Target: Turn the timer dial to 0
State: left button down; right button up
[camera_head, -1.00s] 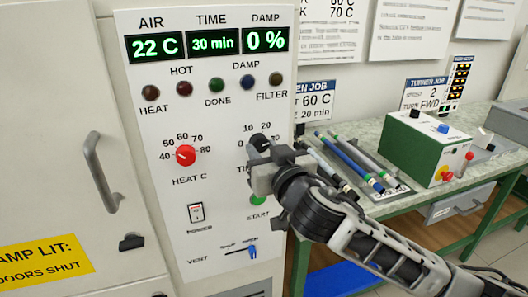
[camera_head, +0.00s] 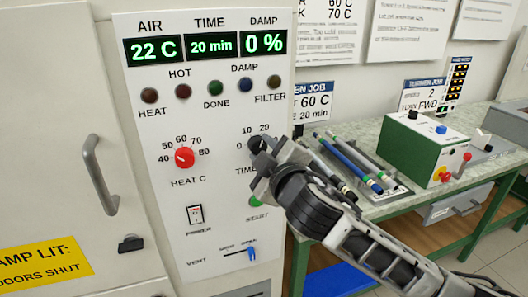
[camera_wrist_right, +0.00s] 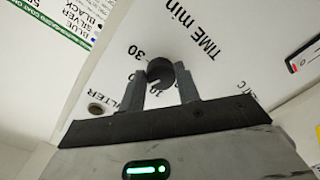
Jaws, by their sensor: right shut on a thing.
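The black timer dial (camera_head: 257,145) sits on the white control panel, right of the red heat dial. The numbers 0, 10 and 20 show around it. The dial also shows in the right wrist view (camera_wrist_right: 160,73), between my finger pads. My right gripper (camera_head: 262,160) is shut on the dial, and its fingers (camera_wrist_right: 160,92) stand on both sides of it. The TIME display (camera_head: 211,45) reads 20 min. The gripper hides part of the dial and its lower label. My left gripper is not in view.
The red heat dial (camera_head: 184,157), power switch (camera_head: 195,214), green start button (camera_head: 255,201) and vent slider (camera_head: 251,254) share the panel. To the right, a green bench (camera_head: 350,146) holds rods and a green control box (camera_head: 425,150).

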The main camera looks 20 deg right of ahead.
jog(key=n, duration=0.3)
jog(key=shift+r, duration=0.15)
jog(key=n, duration=0.3)
jog(key=shift+n+h, duration=0.3)
jog(key=shift+n, duration=0.1)
jog(key=n, duration=0.6)
jog(key=shift+r+h, duration=0.2)
jog(key=shift+h, duration=0.2)
jog(key=n, duration=0.4)
jog(key=shift+a, duration=0.15)
jog(key=shift+n+t, duration=0.3)
jog(key=shift+n, duration=1.8)
jog(key=o, duration=1)
jog(key=shift+a, duration=0.1)
jog(key=shift+c, duration=0.2)
